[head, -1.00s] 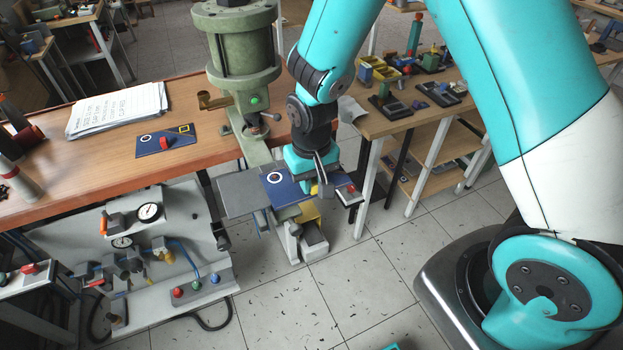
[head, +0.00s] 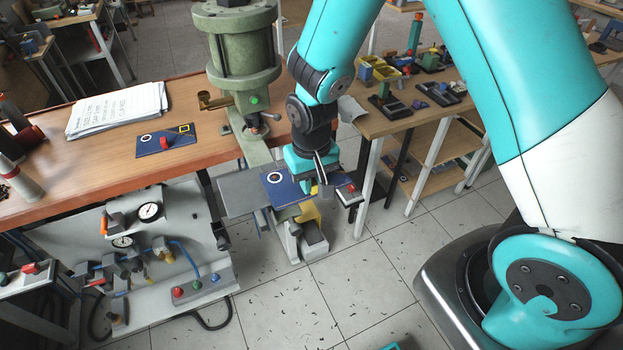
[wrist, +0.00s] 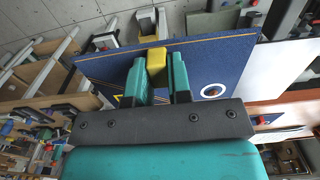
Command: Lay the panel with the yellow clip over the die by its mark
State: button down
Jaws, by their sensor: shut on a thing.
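My gripper (head: 318,184) is shut on the yellow clip (wrist: 156,62) of a blue panel (wrist: 215,58). The panel also shows in the head view (head: 284,190), roughly level beside a flat grey plate (head: 238,193) below the green press (head: 243,60). The panel bears a white ring mark (wrist: 212,90) and part of a yellow mark (wrist: 118,98). A yellow part on a grey stand (head: 308,213) shows below the panel's front edge. I cannot tell for sure which part is the die, or whether the panel touches anything beneath it.
Another blue panel (head: 150,145) with a red clip, a ring and a yellow square lies on the wooden bench (head: 110,175). Papers (head: 118,108) lie behind it. A small unit with a red button (head: 349,194) stands right of my gripper. A side table holds parts and bins (head: 385,72).

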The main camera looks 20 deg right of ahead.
jog(key=shift+f, duration=0.35)
jog(key=c, duration=1)
grip_release()
notch_tip(320, 180, up, 18)
jog(key=f+b, duration=0.1)
jog(key=b, duration=0.2)
jog(key=s+a+r+n+y, duration=0.1)
jog(key=s+n, duration=0.1)
jog(key=s, duration=0.4)
jog(key=s+a+r+n+y, duration=0.1)
jog(key=s+a+n, duration=0.1)
jog(key=s, duration=0.4)
jog(key=s+a+r+n+y, duration=0.1)
jog(key=s+r+n+y, duration=0.1)
jog(key=s, duration=0.4)
jog(key=shift+s+a+n, duration=0.15)
jog(key=shift+a+n, duration=0.25)
jog(key=shift+n, duration=0.2)
